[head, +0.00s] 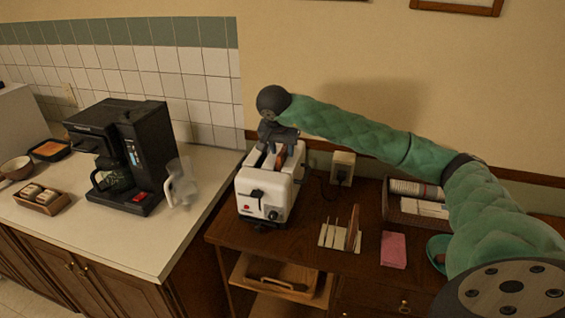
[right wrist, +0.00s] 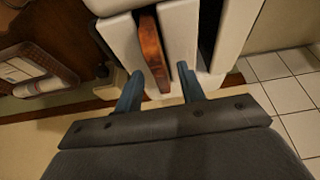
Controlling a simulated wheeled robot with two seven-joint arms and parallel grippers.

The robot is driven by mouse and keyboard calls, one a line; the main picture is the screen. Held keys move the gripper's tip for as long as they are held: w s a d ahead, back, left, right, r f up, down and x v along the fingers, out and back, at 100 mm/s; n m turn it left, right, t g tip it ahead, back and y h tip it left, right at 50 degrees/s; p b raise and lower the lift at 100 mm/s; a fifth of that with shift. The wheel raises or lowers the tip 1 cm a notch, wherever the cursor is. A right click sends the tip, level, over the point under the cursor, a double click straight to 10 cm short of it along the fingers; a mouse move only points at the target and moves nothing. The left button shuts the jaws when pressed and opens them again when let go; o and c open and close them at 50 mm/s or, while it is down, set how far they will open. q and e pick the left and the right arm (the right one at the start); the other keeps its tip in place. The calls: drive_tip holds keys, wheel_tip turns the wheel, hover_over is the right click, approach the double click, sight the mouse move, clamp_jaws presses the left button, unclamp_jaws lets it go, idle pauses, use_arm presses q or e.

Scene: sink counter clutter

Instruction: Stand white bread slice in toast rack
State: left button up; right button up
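A white toaster (head: 264,191) stands on the wooden cabinet. A brown-looking bread slice (head: 280,158) sticks up from one slot; it also shows in the right wrist view (right wrist: 153,55). My right gripper (head: 279,143) is above the toaster, pointing down. In the right wrist view its two blue fingers (right wrist: 160,70) are apart, one each side of the slice, with gaps visible. The toast rack (head: 329,237) stands right of the toaster, with pale dividers. A reddish-brown slice (head: 353,227) stands at its right end. Neither slice looks clearly white. My left gripper is out of view.
A pink cloth or sponge (head: 393,249) lies right of the rack. A basket (head: 400,207) with packets is behind it. A black coffee maker (head: 125,155) and a clear jug (head: 181,184) stand on the left counter.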

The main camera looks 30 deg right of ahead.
clamp_jaws()
idle(0.4)
